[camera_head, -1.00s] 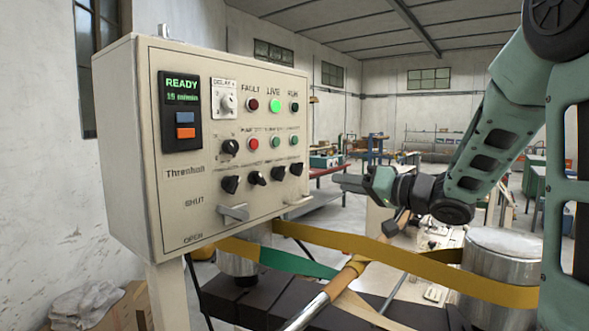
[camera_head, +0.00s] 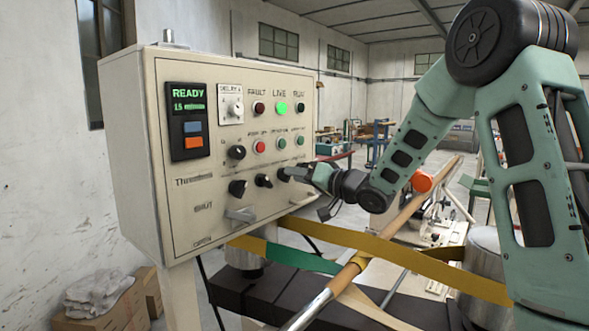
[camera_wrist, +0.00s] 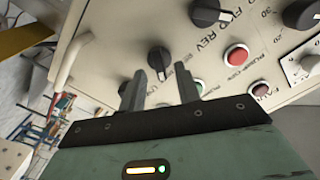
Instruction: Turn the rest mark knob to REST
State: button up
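The control panel (camera_head: 217,227) carries a lower row of black knobs with pointers, in the head view at left (camera_head: 237,187), middle (camera_head: 263,181) and right (camera_head: 285,174). Its small labels are unreadable there, so I cannot tell which is the rest mark knob. My gripper (camera_head: 297,174) is at the right end of this row and hides part of it. In the wrist view my gripper (camera_wrist: 158,80) is open, with a black knob (camera_wrist: 159,58) just ahead between its fingertips. Its label is mostly hidden. Whether the fingers touch it is unclear. A knob marked FWD and REV (camera_wrist: 210,12) lies beyond.
Red (camera_head: 259,147) and green (camera_head: 282,143) buttons sit above the row.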

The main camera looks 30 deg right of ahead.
jog(key=shift+x, duration=0.8)
grip_shut()
